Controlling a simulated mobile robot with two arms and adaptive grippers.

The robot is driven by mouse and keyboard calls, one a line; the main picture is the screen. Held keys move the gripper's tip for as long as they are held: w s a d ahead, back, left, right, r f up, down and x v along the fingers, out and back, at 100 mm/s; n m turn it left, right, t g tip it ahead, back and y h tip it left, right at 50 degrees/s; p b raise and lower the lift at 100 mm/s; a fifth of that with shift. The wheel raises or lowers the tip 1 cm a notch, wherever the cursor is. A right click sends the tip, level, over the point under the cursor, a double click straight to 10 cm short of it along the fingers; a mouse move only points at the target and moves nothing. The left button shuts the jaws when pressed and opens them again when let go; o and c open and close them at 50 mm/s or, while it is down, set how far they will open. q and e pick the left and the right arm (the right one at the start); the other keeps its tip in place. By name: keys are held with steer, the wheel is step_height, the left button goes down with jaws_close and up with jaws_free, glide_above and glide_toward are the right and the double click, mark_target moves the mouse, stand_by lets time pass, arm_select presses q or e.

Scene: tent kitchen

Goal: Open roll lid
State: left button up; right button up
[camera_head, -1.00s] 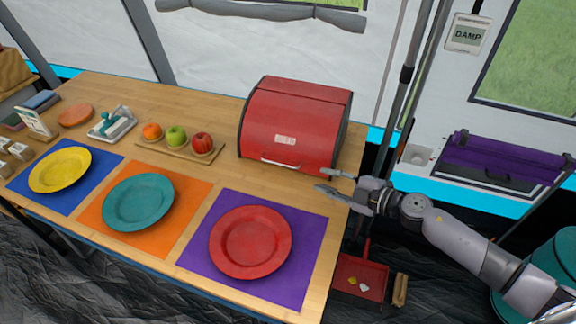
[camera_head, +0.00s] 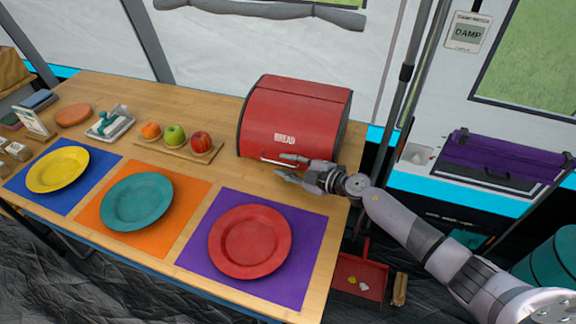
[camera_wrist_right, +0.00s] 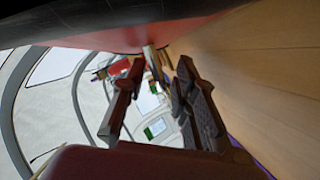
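The red bread box (camera_head: 292,112) with its roll lid stands at the back right of the table, with the word BREAD on its front. The lid is down. Its light handle (camera_head: 270,161) runs along the bottom front edge, and its right part is hidden by my gripper. My right gripper (camera_head: 279,165) is open at the right end of the handle, fingers pointing left. In the right wrist view the two fingers (camera_wrist_right: 150,105) are apart with nothing seen held between them, beside the red box surface (camera_wrist_right: 110,25). Contact with the handle cannot be told. My left gripper is not in view.
A red plate (camera_head: 250,242) on a purple mat lies in front of the box. A teal plate (camera_head: 137,202) and a yellow plate (camera_head: 58,169) lie further left. A board with fruit (camera_head: 175,147) sits left of the box. A pole (camera_head: 401,100) stands right of the table.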

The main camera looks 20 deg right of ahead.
steer(key=shift+c, duration=0.2)
jaws_close()
stand_by(0.6)
